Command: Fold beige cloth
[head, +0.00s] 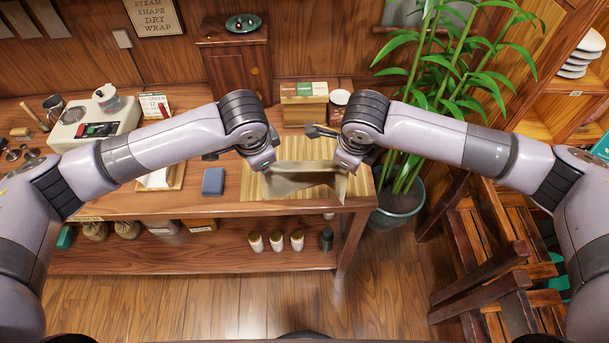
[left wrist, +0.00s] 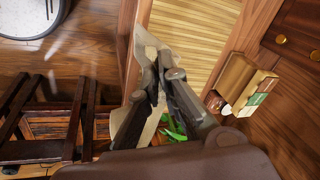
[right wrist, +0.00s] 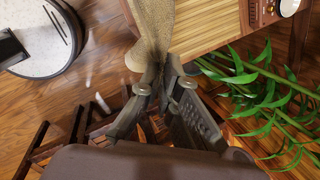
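The beige cloth (head: 302,180) hangs between my two grippers above the slatted bamboo mat (head: 255,190) at the table's right end. Its lower right corner droops near the table's front edge. My left gripper (head: 264,167) is shut on the cloth's left side; the left wrist view shows the cloth (left wrist: 150,47) at its fingertips (left wrist: 155,75). My right gripper (head: 346,168) is shut on the right side; in the right wrist view the cloth (right wrist: 152,35) runs up from its fingertips (right wrist: 158,75). Parts of the cloth's edges are hidden behind the fingers.
A blue block (head: 213,181) lies left of the mat. A box with coloured labels (head: 304,103) stands behind it. A potted plant (head: 398,208) stands close by my right arm. Wooden chairs (head: 490,260) are at right. Jars (head: 277,241) stand on the lower shelf.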

